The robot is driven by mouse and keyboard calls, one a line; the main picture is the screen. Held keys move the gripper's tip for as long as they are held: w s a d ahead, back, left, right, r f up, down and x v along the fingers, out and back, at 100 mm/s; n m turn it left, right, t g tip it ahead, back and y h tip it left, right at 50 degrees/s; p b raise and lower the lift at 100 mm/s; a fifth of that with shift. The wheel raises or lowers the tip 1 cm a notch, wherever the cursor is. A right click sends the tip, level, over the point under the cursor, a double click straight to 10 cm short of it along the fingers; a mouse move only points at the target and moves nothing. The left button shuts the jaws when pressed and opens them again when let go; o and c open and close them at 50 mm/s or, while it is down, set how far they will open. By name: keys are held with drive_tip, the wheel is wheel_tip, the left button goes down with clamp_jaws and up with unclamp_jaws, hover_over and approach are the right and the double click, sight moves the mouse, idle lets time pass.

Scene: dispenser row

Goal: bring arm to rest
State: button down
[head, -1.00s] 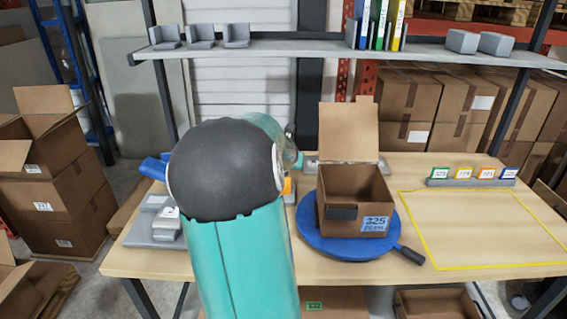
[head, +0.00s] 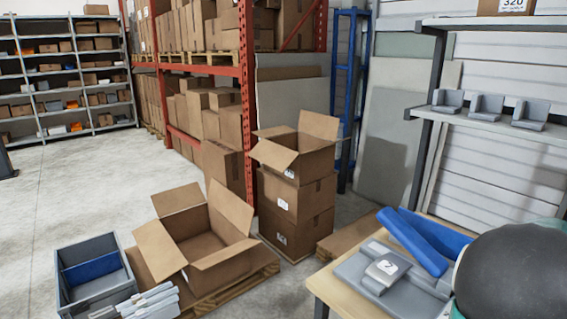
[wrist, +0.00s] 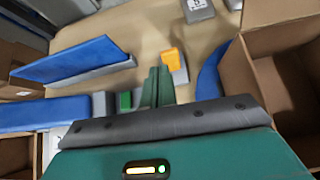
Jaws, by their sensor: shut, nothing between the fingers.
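My gripper (wrist: 158,86) shows in the wrist view with its green fingers shut together and nothing between them. It is over the wooden workbench top (wrist: 150,28), pointing away from my wrist. In the head view only a dark rounded part of my arm shows at the lower right; the gripper itself is outside that picture. To the right of the fingers in the wrist view is an open cardboard box (wrist: 262,95), with a blue turntable edge (wrist: 208,78) beside it. A small orange item (wrist: 174,62) lies just beyond the fingertips.
Blue pieces (head: 412,240) and a grey block marked 2 (head: 386,270) are on the bench's left end. An open carton (head: 200,250), stacked cartons (head: 296,205) and a grey bin (head: 94,276) stand left of it. The concrete floor (head: 75,185) farther left is clear.

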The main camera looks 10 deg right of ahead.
drive_tip(key=w+a+r+m+t, duration=0.1)
drive_tip(key=w+a+r+m, duration=0.3)
drive_tip(key=a+m, duration=0.45)
drive_tip(key=w+a+r+m+t, duration=0.1)
drive_tip(key=w+a+r+m, duration=0.3)
drive_tip(key=a, duration=0.7)
drive_tip(key=s+a+f+m+y, duration=0.1)
drive_tip(key=s+a+m+y, duration=0.2)
drive_tip(key=a, duration=0.9)
drive_tip(key=s+a+f+m+y, duration=0.1)
drive_tip(key=s+a+m+y, duration=0.2)
drive_tip(key=a, duration=0.8)
drive_tip(key=s+a+f+m+g+y, duration=0.1)
drive_tip(key=s+a+m+y, duration=0.2)
drive_tip(key=a, duration=0.9)
drive_tip(key=s+m, duration=0.1)
drive_tip(key=s, duration=0.1)
drive_tip(key=shift+s+a+f, duration=0.35)
drive_tip(key=shift+s, duration=0.05)
drive_tip(key=shift+d+m, duration=0.25)
drive_tip(key=shift+m, duration=0.1)
